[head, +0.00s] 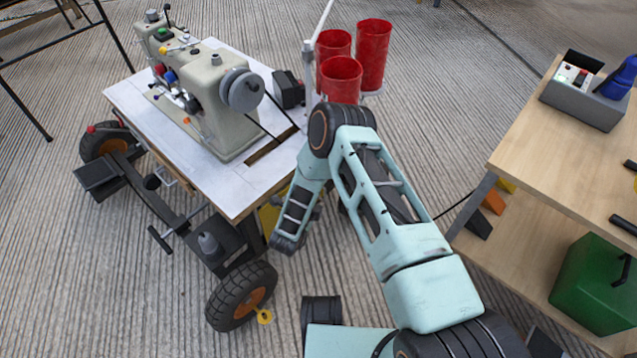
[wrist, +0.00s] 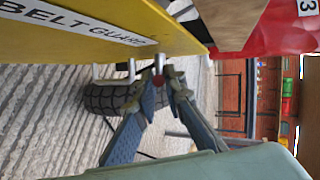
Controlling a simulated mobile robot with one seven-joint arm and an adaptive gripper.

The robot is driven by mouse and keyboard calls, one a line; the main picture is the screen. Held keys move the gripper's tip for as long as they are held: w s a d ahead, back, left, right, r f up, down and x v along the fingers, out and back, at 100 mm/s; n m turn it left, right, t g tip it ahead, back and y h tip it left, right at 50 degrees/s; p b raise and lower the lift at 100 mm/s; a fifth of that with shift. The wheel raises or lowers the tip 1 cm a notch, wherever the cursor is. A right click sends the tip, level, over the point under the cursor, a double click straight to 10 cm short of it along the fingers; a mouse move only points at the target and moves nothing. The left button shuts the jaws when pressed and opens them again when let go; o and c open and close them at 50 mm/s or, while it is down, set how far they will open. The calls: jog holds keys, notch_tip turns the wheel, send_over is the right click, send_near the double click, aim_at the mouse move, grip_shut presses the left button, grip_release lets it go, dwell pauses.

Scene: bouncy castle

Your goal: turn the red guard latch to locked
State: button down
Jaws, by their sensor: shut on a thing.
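The yellow belt guard (head: 269,218) shows as a small patch under the sewing table in the head view. In the wrist view the guard (wrist: 85,42) fills the upper left, with a white "BELT GUARD" label. In the head view my fingertips are hidden.
A sewing machine (head: 222,92) stands on the white-topped table (head: 130,97), which has wheels (head: 240,297). Red cone-like cups (head: 373,54) stand behind my arm. A wooden workbench (head: 565,150) with a grey box (head: 583,103) is at the right. Ribbed floor lies between them.

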jog(key=t, duration=0.1)
jog(key=n+t+h, duration=0.1)
jog(key=t, duration=0.1)
jog(key=shift+f, duration=0.3)
jog(key=shift+h, duration=0.3)
jog(key=shift+w+t, duration=0.1)
jog(key=shift+t, duration=0.2)
jog(key=c, duration=2)
grip_release()
jog(key=shift+o, duration=0.2)
jog(key=v, duration=1.2)
